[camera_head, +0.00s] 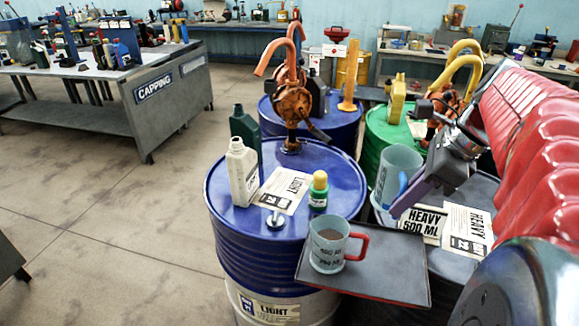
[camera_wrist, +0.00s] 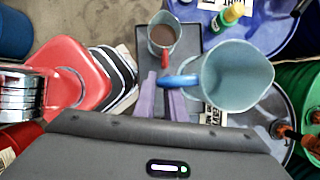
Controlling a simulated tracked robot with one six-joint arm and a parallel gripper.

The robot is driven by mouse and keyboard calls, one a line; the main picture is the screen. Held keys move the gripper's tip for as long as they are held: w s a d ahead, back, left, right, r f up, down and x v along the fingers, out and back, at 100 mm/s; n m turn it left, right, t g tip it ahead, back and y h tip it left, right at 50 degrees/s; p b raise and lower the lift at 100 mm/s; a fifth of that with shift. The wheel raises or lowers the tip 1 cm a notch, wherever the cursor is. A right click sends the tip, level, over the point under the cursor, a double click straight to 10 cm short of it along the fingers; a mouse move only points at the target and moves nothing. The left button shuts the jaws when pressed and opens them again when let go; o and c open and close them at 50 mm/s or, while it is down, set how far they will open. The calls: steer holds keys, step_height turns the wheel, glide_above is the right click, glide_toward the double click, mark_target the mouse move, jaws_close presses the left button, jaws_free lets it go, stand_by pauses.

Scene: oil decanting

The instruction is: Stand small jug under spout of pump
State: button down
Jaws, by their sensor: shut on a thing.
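A pale translucent jug with a blue handle (camera_head: 396,166) hangs in the air at the right, over the drum with the HEAVY cards. My gripper (camera_head: 396,208) is shut on its handle. In the wrist view the same jug (camera_wrist: 238,85) looks empty inside, with my purple fingers (camera_wrist: 166,100) at its handle. A similar jug with a red handle (camera_head: 326,250) stands on a dark tray (camera_head: 385,280) and holds brown liquid. An orange pump (camera_head: 291,103) with curved hoses is at the back of the blue LIGHT drum (camera_head: 225,215). The held jug's underside is partly hidden by my gripper.
A white bottle (camera_head: 242,172), a dark green bottle (camera_head: 245,130) and a yellow-capped bottle (camera_head: 319,190) stand on the LIGHT drum beside a LIGHT card (camera_head: 282,190). HEAVY 500 ML card (camera_head: 420,224) lies at right. A green drum (camera_head: 376,138) and yellow-hosed pump (camera_head: 456,68) stand behind.

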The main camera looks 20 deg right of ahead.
step_height(320, 180, down, 14)
stand_by(0.5)
steer(key=shift+f, duration=1.95)
steer(key=c, duration=2.2)
jaws_free()
steer(key=shift+f, duration=0.1)
steer(key=o, duration=0.4)
steer(key=v, duration=1.2)
steer(key=shift+w+a, duration=0.1)
